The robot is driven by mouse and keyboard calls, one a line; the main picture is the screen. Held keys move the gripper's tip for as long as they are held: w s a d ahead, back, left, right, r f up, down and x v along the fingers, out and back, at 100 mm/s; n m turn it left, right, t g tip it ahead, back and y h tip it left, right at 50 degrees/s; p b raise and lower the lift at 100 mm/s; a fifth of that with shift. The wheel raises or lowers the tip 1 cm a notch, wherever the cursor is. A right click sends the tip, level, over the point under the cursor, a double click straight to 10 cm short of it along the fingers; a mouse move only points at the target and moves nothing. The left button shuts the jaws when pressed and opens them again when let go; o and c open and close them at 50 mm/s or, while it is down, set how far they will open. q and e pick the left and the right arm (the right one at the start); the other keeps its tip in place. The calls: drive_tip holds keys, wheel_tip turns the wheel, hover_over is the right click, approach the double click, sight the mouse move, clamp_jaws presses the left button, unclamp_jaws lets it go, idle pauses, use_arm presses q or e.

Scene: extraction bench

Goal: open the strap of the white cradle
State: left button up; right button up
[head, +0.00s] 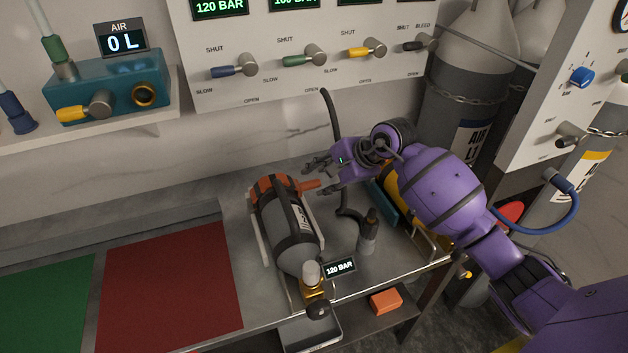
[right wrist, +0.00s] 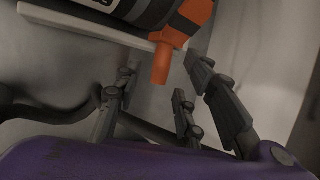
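The white cradle (head: 262,238) stands on the bench and holds a grey cylinder (head: 295,250) with a brass valve at its near end. Its orange strap (head: 272,186) goes over the cylinder's far end, and an orange lever (head: 309,185) sticks out to the right. My right gripper (head: 312,166) is open just beyond the lever's tip. In the right wrist view the orange lever (right wrist: 161,64) points into the gap between the spread fingers (right wrist: 160,90), with no clear contact. The white cradle's edge (right wrist: 95,27) shows there too. My left gripper is not in view.
A yellow cylinder (head: 392,186) in a teal cradle (head: 381,203) lies partly behind my right arm. A black hose end (head: 368,235) stands between the cradles. A red mat (head: 172,285) and a green mat (head: 42,305) lie left. The valve panel (head: 300,80) hangs above.

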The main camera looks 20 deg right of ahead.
sight(313, 184)
drive_tip(key=x, duration=0.2)
drive_tip(key=shift+w+a+f, duration=0.15)
drive_tip(key=shift+w+f, duration=0.05)
drive_tip(key=shift+w, duration=0.1)
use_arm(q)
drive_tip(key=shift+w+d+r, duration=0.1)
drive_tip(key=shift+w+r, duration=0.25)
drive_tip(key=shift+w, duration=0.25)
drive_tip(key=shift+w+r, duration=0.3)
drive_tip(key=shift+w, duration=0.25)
use_arm(e)
drive_tip(key=shift+w+a+f, duration=0.15)
drive_tip(key=shift+w+f, duration=0.05)
drive_tip(key=shift+f, duration=0.25)
drive_tip(key=c, duration=0.9)
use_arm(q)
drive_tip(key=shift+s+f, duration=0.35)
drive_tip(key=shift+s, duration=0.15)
use_arm(e)
clamp_jaws()
